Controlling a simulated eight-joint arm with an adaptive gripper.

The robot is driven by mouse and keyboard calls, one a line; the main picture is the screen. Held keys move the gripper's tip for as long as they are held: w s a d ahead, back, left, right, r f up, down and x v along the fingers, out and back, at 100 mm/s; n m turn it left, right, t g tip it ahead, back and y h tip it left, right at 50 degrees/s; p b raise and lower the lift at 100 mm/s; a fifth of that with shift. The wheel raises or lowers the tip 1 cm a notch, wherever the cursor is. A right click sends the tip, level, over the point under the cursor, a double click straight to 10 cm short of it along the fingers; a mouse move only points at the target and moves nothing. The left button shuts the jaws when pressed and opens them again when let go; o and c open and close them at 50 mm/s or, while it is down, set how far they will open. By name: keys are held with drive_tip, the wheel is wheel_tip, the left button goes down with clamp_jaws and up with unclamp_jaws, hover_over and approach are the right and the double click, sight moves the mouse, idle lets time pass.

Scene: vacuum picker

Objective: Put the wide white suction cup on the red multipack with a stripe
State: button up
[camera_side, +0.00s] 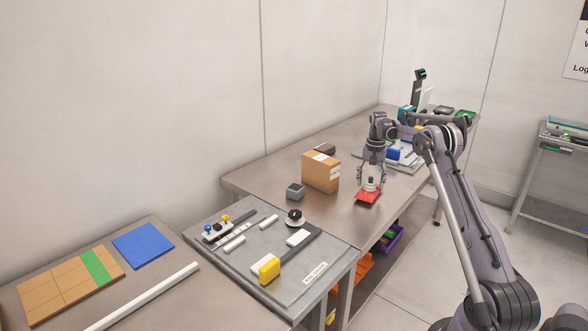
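The red multipack (362,199) lies flat on the long table, right of the cardboard box. Its stripe cannot be made out at this size. The wide white suction cup (370,185) stands upright over the red pack and appears to rest on it. My gripper (371,178) points down just above the cup. Its two fingers are spread to the left and right of the cup, with a visible gap on each side. The lower part of the cup and some of the pack's far side are partly hidden.
A cardboard box (320,172) and a small grey block (295,191) stand left of the pack. Table in front of the pack is clear.

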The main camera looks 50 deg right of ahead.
sight(371, 177)
drive_tip(key=shift+r, duration=0.1)
wheel_tip(371, 177, up, 12)
drive_tip(key=w+a+r+n+t+h, duration=0.1)
drive_tip(key=a+r+n+t, duration=0.3)
drive_tip(key=a, duration=1)
drive_tip(key=a+r+n+g, duration=0.1)
drive_tip(key=a+r+n, duration=0.35)
drive_tip(key=a, duration=0.85)
drive_tip(key=s+a+f+n+t, duration=0.2)
drive_tip(key=s+a+f, duration=0.2)
drive_tip(key=s+a, duration=0.4)
drive_tip(key=s+a+f+n+t+y, duration=0.1)
drive_tip(key=s+a+f+n+t, duration=0.1)
drive_tip(key=s+a, duration=0.6)
drive_tip(key=a+f+n, duration=0.1)
drive_tip(key=a+f, duration=0.1)
drive_tip(key=a, duration=0.2)
drive_tip(key=shift+s, duration=0.15)
